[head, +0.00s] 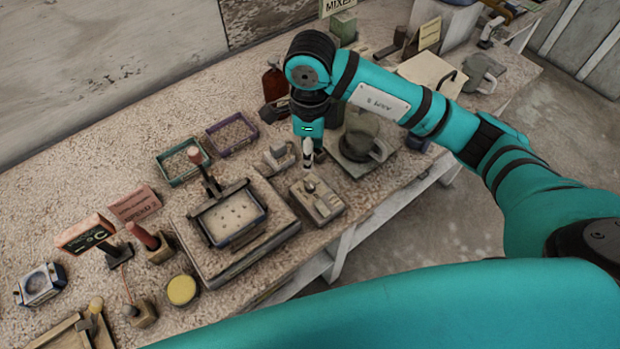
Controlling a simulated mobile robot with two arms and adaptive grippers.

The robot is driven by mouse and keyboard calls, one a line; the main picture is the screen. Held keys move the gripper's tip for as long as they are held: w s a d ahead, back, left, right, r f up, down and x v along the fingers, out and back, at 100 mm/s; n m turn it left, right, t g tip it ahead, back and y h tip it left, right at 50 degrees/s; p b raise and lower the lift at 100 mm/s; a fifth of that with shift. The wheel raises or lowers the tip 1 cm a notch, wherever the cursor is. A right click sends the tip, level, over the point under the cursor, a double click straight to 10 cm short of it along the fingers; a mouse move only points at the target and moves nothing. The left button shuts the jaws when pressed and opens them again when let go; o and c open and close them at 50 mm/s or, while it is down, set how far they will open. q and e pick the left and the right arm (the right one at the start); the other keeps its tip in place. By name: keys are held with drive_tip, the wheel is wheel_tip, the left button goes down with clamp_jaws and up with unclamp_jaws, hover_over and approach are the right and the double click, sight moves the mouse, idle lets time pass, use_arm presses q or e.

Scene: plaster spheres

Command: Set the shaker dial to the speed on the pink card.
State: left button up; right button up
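The pink card (135,204) stands left of the shaker. Its print is small and blurred; the last character looks like a 3. The shaker (262,243) is a flat grey platform carrying a framed tray. A small grey control box (326,207) sits to its right, with a knob-like dial (309,186) on top. The dial's setting is too small to read. My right gripper (307,168) points down just above the dial, its fingers close together in a narrow profile. I cannot tell whether it touches the dial. My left gripper is not in view.
Green (178,168) and purple (230,140) trays lie behind the shaker. The bench's front edge is near.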

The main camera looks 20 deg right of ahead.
sight(310, 184)
wheel_tip(310, 184, down, 12)
drive_tip(key=shift+f+p, duration=0.2)
drive_tip(key=shift+p, duration=1)
clamp_jaws()
